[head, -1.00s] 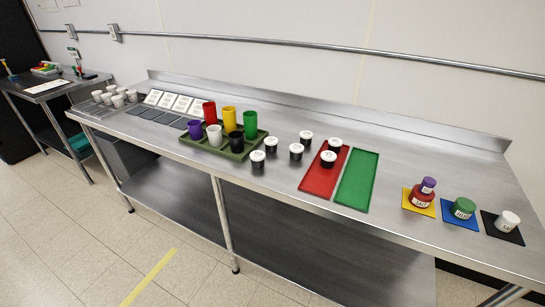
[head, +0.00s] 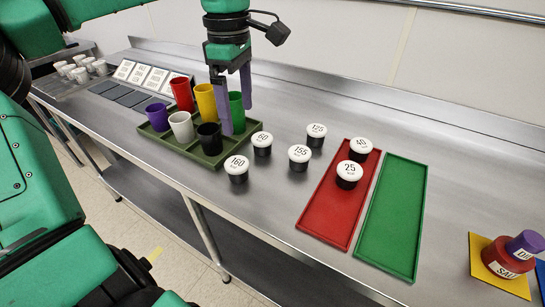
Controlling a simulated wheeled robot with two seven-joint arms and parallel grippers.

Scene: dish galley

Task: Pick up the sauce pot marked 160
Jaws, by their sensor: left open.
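The sauce pot marked 160 (head: 237,169) is a dark pot with a white lid. It stands upright on the steel counter at the front, just right of the green cup tray. My left gripper (head: 235,128) points down above the tray's right side, its two purple fingers apart and nothing seen between them. It is up and left of the 160 pot and apart from it. Other pots stand near: 60 (head: 262,144), 155 (head: 299,157) and 125 (head: 315,135). Pots 25 (head: 349,174) and one that seems to read 45 (head: 360,149) are on the red tray. My right gripper is not in view.
The green cup tray (head: 187,151) holds several coloured cups, close to the fingers. The red tray (head: 316,220) and an empty green tray (head: 390,230) lie to the right. The counter in front of the 155 pot is clear.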

